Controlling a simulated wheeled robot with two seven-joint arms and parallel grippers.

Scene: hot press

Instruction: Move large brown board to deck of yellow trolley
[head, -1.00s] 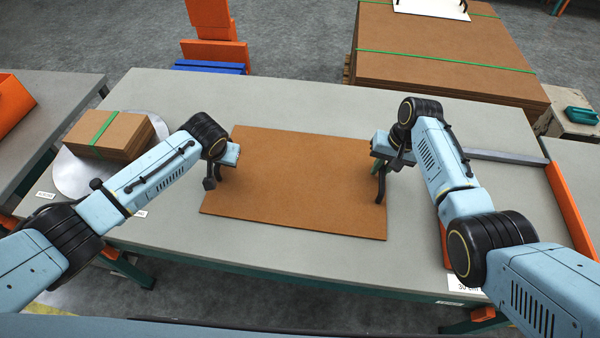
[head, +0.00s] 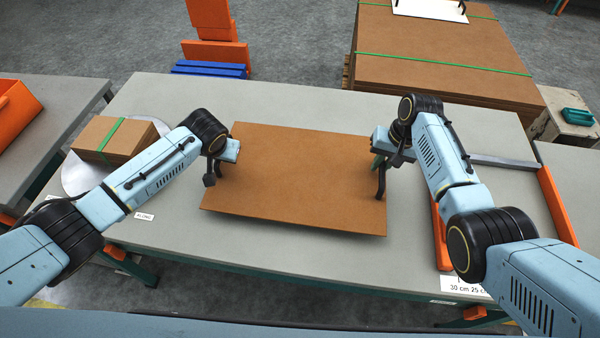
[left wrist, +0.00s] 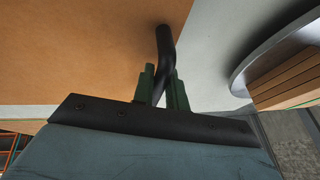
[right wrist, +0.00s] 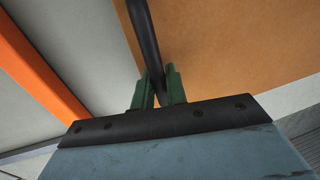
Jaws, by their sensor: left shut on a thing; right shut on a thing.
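The large brown board (head: 295,180) is held level a little above the grey table, with a shadow under its front edge. No yellow trolley can be made out in these views.
The grey table (head: 290,98) carries a round plate with strapped small boards (head: 115,138) at left and an orange-edged frame (head: 557,205) at right. A large strapped board stack (head: 430,65) and a blue and orange stand (head: 210,68) are behind the table.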

